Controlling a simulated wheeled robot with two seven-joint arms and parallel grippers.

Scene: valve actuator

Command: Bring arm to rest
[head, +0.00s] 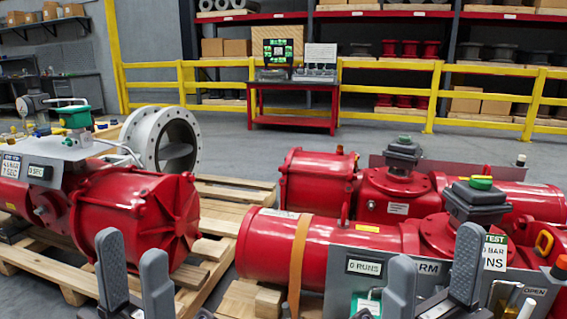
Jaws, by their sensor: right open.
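My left gripper (132,262) shows at the bottom left, its two grey fingers upright and apart with nothing between them. It is in front of the left red valve actuator (135,222). My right gripper (434,262) shows at the bottom right, fingers wide apart and empty. It overlaps the grey panel of the near right red actuator (270,245), which carries a "0 RUNS" label (364,267). I cannot tell whether its fingers touch the panel. Most of both arms is below the picture.
Wooden pallets (225,215) bear the actuators. Another red actuator (318,180) lies behind the near right one. A grey flanged valve ring (160,140) stands at the left. Beyond are a yellow railing (390,92), a red bench (292,122) and shelving. Floor between is clear.

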